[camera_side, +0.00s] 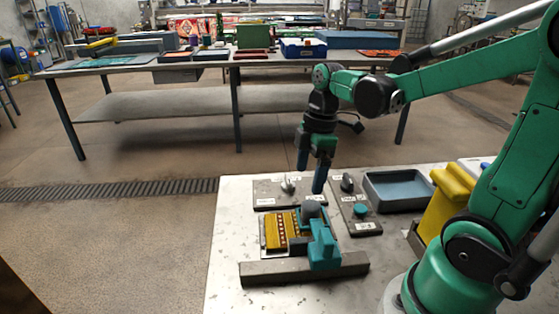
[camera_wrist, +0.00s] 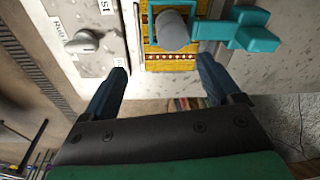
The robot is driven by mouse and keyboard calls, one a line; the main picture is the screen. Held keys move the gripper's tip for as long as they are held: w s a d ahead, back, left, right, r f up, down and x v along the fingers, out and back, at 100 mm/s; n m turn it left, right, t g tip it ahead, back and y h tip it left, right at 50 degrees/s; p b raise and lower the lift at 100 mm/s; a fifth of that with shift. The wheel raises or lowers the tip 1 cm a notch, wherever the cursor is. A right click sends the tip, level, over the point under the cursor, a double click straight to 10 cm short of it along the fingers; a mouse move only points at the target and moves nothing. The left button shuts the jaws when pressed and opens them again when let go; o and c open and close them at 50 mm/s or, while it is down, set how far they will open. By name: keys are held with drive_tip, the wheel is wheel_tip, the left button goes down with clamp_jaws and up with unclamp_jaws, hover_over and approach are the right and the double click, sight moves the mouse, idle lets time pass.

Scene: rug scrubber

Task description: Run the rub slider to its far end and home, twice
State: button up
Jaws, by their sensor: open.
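The rub slider has a teal carriage (camera_side: 323,247) with a round grey knob (camera_side: 311,209), beside a yellow patterned rug piece (camera_side: 277,232) and on a dark grey rail (camera_side: 262,273). In the wrist view the grey knob (camera_wrist: 173,30) hangs over the rug strip (camera_wrist: 168,60), and the teal arm (camera_wrist: 238,28) runs right from it. My gripper (camera_side: 311,180) is open and empty, pointing down above and just behind the knob in the side view. In the wrist view its fingertips (camera_wrist: 162,65) are spread wide, with the knob ahead of the gap and apart from both.
A panel with a grey rotary knob (camera_side: 288,187) stands behind the rug. To the right are a black knob (camera_side: 347,183), a teal button (camera_side: 360,210), a grey tray (camera_side: 398,189) and a yellow object (camera_side: 447,203). The bench's left front is bare.

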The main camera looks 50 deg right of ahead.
drive_tip(key=shift+c, duration=0.4)
drive_tip(key=shift+s+a+r, duration=0.15)
drive_tip(key=shift+s+a, duration=0.1)
drive_tip(key=shift+a, duration=0.1)
drive_tip(key=m+h, duration=0.1)
drive_tip(key=m, duration=0.1)
hover_over(327, 236)
drive_tip(key=shift+w+d+r+g, duration=0.25)
drive_tip(key=shift+w+r+g, duration=0.05)
drive_tip(key=shift+w, duration=0.1)
drive_tip(key=shift+s+a, duration=0.15)
drive_tip(key=shift+s, duration=0.15)
drive_tip(key=shift+s+f, duration=0.1)
drive_tip(key=shift+f, duration=2.75)
clamp_jaws()
